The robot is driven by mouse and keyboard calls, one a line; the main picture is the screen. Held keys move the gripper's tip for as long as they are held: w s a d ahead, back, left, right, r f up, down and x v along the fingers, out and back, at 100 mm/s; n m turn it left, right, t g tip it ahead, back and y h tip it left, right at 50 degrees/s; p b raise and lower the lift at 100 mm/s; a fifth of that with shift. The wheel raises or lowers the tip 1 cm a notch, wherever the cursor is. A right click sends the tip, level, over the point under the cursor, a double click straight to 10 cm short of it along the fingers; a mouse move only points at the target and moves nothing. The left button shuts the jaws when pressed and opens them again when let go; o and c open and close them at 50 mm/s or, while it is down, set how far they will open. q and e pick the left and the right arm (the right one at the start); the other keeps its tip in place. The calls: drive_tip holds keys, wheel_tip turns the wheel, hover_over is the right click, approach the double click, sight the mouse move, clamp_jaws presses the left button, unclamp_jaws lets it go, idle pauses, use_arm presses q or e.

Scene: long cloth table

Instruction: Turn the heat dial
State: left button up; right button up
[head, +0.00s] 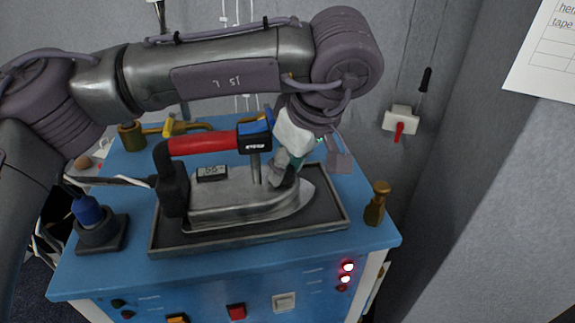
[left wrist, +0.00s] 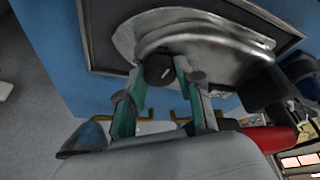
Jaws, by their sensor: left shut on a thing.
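A silver iron (head: 235,205) with a red handle (head: 200,143) sits on a dark tray (head: 320,222) on the blue cabinet top. The heat dial (left wrist: 158,70) is a round black knob with a small pale mark, on the iron's metal body in the left wrist view. My left gripper (head: 285,175) reaches down at the front part of the iron, by the handle's front post. In the left wrist view, its teal fingers stand on either side of the dial, shut on it. In the head view, the gripper largely hides the dial. My right gripper is not in view.
A brass peg (head: 376,205) stands right of the tray. A dark blue-topped fitting (head: 95,225) stands at the left, and brass fittings (head: 130,135) lie behind. The cabinet front has buttons and lit red lamps (head: 347,267). Grey walls rise behind and right.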

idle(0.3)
use_arm(q)
drive_tip(key=o, duration=1.2)
drive_tip(key=shift+c, duration=0.2)
drive_tip(key=v, duration=1.2)
